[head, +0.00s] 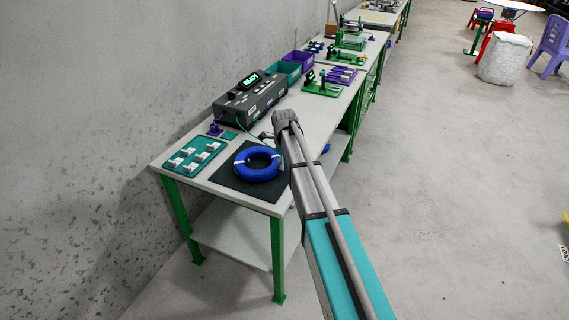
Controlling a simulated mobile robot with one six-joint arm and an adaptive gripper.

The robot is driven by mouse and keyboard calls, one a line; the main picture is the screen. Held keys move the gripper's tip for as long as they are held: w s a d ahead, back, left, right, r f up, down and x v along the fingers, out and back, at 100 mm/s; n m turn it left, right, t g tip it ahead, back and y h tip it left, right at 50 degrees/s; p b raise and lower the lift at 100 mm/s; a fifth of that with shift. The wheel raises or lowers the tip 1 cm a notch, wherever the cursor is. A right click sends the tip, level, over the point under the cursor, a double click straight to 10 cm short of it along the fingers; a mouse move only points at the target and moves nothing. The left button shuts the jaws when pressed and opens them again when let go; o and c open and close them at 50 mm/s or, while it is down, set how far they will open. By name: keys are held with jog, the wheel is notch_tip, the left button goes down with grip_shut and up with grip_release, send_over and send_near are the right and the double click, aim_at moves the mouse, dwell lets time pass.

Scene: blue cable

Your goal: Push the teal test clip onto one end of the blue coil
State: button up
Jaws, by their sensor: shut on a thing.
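The blue coil (257,163) lies flat on a dark square mat (238,182) near the front corner of the bench. White ties wrap it at its left and right sides. Its cable ends are too small to make out. My gripper (284,120) is at the far end of my arm, above the bench's right edge and beyond the coil. Its fingertips are hidden behind my wrist. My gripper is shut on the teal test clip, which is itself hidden.
The dark tester (248,98) with a lit display reading READY stands behind the coil. A teal tray (195,156) with several white pieces lies left of the mat, and a small purple stand (214,130) behind it. Teal and purple bins (290,69) stand farther back.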

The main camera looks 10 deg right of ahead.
jog(key=shift+f+b, duration=0.5)
dwell(2.4)
jog(key=o, duration=0.4)
jog(key=shift+o, duration=0.4)
jog(key=o, duration=0.5)
jog(key=shift+r+p, duration=3.55)
jog(key=shift+s, duration=0.1)
